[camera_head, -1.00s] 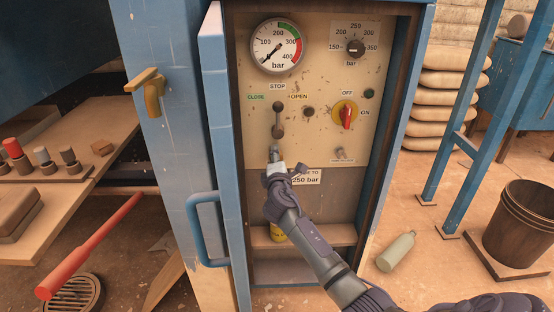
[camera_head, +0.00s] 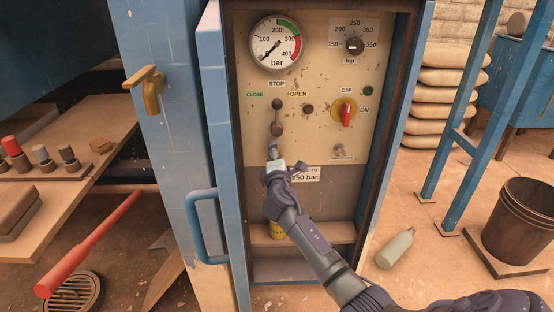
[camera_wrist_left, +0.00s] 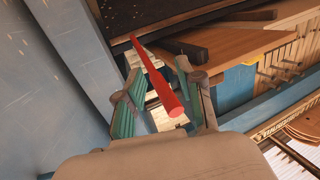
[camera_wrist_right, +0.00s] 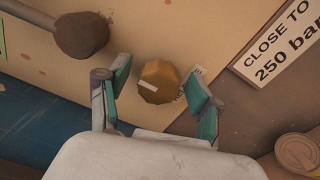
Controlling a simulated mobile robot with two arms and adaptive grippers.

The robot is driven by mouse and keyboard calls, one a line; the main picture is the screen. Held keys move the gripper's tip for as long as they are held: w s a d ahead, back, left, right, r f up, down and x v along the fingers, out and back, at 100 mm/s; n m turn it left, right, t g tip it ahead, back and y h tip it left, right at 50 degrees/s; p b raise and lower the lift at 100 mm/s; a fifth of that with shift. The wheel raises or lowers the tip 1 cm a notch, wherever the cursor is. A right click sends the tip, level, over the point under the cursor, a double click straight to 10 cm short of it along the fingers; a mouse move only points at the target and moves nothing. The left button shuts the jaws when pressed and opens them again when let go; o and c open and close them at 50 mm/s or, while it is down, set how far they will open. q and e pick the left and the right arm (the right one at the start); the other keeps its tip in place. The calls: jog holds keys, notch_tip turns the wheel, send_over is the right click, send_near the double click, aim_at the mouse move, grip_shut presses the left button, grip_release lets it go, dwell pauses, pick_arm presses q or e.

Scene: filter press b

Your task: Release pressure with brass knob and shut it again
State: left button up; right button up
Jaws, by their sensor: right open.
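The brass knob (camera_wrist_right: 158,82) is faceted with a pale mark on its face and sits on the cream panel in the right wrist view. My right gripper (camera_wrist_right: 155,95) is open, its fingertips on either side of the knob with gaps visible. In the head view my right gripper (camera_head: 273,150) is at the panel below the black lever and hides the knob. The pressure gauge (camera_head: 276,43) has its needle pointing to the lower left. My left gripper (camera_wrist_left: 163,90) is open and empty, outside the head view.
The lever (camera_head: 277,118) hangs close above my right gripper. The "250 bar" label (camera_head: 305,174) is just below right. The cabinet door (camera_head: 217,120) stands open at left. A red bar (camera_wrist_left: 158,78) shows beyond my left fingers.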

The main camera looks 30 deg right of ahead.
jog(key=v, duration=1.2)
jog(key=shift+w+f, duration=0.1)
